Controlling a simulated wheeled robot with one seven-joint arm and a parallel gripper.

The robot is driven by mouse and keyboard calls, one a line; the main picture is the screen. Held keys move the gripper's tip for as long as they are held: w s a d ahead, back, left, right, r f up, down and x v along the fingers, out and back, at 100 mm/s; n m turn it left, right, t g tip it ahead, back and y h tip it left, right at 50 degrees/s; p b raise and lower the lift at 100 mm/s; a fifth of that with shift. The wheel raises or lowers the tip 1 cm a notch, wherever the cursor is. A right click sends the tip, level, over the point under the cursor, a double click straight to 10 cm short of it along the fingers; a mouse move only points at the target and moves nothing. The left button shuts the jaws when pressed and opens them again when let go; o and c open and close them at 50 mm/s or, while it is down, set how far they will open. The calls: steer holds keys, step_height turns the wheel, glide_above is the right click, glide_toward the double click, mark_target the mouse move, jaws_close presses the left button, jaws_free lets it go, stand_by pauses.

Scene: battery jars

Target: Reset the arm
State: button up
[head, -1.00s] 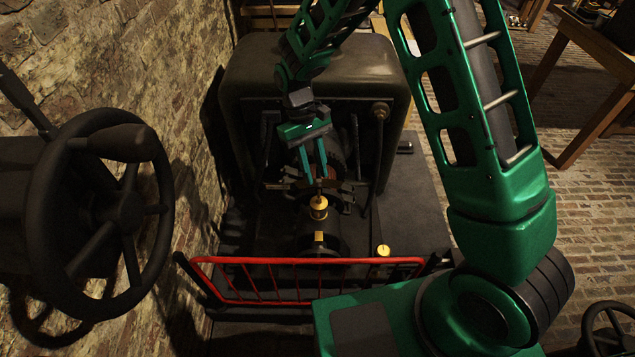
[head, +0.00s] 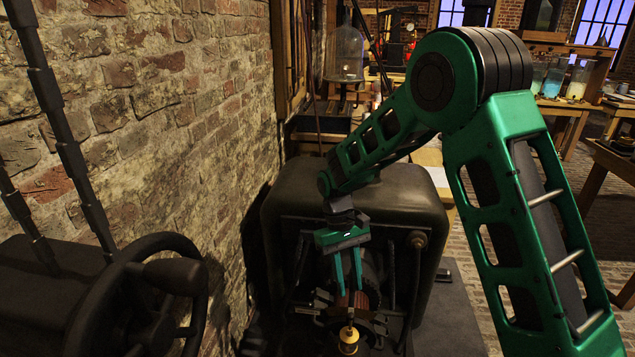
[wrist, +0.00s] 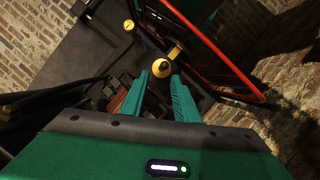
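My green arm reaches over a dark machine with a rounded dark housing (head: 355,215). My gripper (head: 348,289) points down in front of the housing, above the machine's shaft parts. In the wrist view my gripper (wrist: 158,76) has its two teal fingers apart, with nothing visible held between them. A brass cup-like fitting (head: 348,340) sits below the fingertips in the head view. It also shows beyond the fingertips in the wrist view (wrist: 161,68); it appears apart from them.
A dark handwheel (head: 140,300) and a brick wall (head: 170,90) stand to the left. A red railing (wrist: 213,57) runs past the machine in the wrist view. Benches with glass jars (head: 577,80) stand at the back right. Brick floor is open to the right.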

steer(key=s+d+r+m+t+y, duration=0.1)
steer(key=s+d+r+m, duration=0.25)
steer(key=d+r, duration=0.5)
steer(key=s+d+r+m+t, duration=0.15)
steer(key=s+d+r, duration=0.35)
steer(key=d, duration=0.6)
steer(key=s+d+m, duration=0.2)
steer(key=s+d, duration=0.1)
steer(key=s, duration=0.3)
steer(key=s+d+r+m+t, duration=0.1)
steer(key=s+d+m, duration=0.1)
steer(key=s+d, duration=0.2)
steer(key=s+d+r+m, duration=0.1)
steer(key=s+d, duration=0.2)
steer(key=s, duration=0.7)
steer(key=shift+s+d+r+m+t+y, duration=0.15)
steer(key=shift+d+r+m+t+y, duration=0.1)
steer(key=shift+m+t+y, duration=0.15)
steer(key=shift+s, duration=0.1)
